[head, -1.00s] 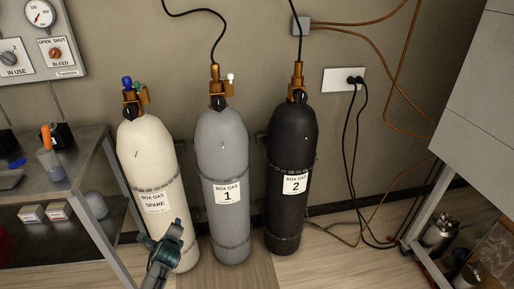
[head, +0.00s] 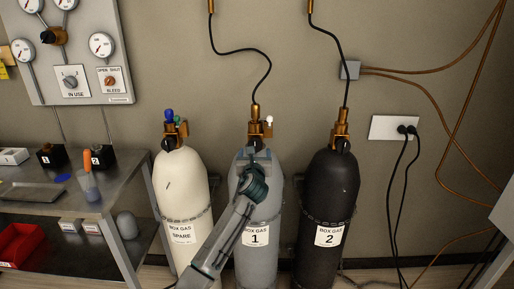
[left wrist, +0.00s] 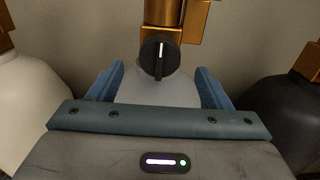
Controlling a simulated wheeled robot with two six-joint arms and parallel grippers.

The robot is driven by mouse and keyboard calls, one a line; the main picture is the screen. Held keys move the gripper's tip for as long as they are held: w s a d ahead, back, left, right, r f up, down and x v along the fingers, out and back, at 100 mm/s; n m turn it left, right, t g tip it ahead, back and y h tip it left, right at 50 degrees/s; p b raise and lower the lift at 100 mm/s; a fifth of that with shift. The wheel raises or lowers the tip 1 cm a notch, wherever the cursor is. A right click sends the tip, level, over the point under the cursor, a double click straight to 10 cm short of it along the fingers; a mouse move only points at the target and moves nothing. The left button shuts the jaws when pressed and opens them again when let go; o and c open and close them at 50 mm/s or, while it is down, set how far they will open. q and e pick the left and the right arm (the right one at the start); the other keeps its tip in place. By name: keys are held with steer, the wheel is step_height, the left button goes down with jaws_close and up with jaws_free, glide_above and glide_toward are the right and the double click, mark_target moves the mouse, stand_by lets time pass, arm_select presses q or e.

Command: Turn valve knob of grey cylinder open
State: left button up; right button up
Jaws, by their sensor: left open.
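The grey cylinder (head: 267,210), labelled BOX GAS 1, stands upright between the white and black cylinders. Its brass valve (head: 255,128) is on top, with a hose running up. In the left wrist view its black knob (left wrist: 160,57) faces me, its white mark pointing upward. In the head view the knob is mostly hidden behind my gripper. My left gripper (head: 257,157) is in front of the grey cylinder's neck. Its blue fingers (left wrist: 160,85) are open, one on each side below the knob, with nothing visibly held. My right gripper is not in view.
The white spare cylinder (head: 183,190) stands close on the left and the black cylinder (head: 328,200) close on the right. Chains (head: 325,222) hold the cylinders. A metal bench (head: 75,200) is at left, below a gauge panel (head: 75,85). An outlet (head: 398,128) is on the wall.

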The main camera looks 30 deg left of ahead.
arm_select(q)
steer(key=shift+x, duration=2.2)
steer(key=c, duration=1)
